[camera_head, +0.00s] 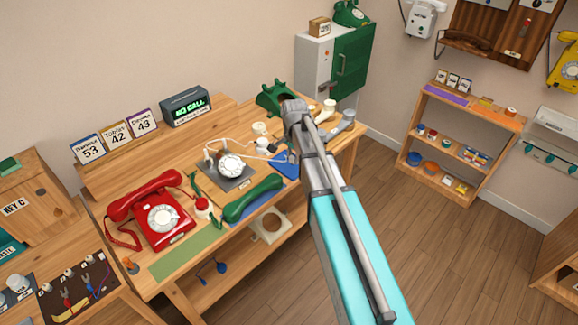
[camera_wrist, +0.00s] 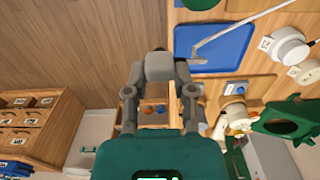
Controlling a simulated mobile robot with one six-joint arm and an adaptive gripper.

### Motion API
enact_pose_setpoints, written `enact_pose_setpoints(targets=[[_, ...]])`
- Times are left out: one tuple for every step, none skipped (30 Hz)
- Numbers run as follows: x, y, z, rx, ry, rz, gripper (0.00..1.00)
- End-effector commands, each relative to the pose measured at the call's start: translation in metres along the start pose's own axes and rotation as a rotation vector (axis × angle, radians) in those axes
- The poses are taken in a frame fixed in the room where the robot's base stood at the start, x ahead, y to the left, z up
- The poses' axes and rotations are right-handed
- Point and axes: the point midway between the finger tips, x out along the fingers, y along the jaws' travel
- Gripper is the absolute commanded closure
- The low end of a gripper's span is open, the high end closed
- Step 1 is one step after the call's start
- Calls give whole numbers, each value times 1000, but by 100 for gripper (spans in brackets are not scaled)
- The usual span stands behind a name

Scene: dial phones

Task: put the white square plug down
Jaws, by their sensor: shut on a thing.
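The white square plug (camera_wrist: 159,67) looks grey in the wrist view. It is held between the two fingertips of my gripper (camera_wrist: 160,78), which is shut on it. In the head view my arm reaches over the table's right end and hides the plug. The blue tray (camera_head: 287,168) shows partly beside my arm there.
The wooden table (camera_head: 165,280) carries a red phone (camera_head: 163,217), a green handset (camera_head: 253,197) and a white dial on a grey base (camera_head: 230,167). A green cradle (camera_head: 274,97) stands at the back. A green cabinet (camera_head: 350,65) is behind. Open floor (camera_head: 440,240) lies to the right.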

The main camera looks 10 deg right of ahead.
Motion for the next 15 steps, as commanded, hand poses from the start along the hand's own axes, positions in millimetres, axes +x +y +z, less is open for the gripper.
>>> enact_pose_setpoints(targets=[[0,8,15,-7,0,-1,100],[0,10,20,-9,0,-2,100],[0,12,27,-11,0,-3,100],[0,13,30,-13,0,-4,100],[0,13,34,-14,0,-4,100],[0,14,36,-16,0,-4,100],[0,14,37,-16,0,-5,100],[0,14,38,-16,0,-5,100],[0,13,38,-16,0,-5,100],[0,13,37,-16,0,-5,100],[0,13,37,-16,0,-5,100],[0,13,37,-16,0,-5,100],[0,13,37,-16,0,-4,100],[0,13,37,-16,0,-4,100],[0,13,37,-16,0,-4,100]])
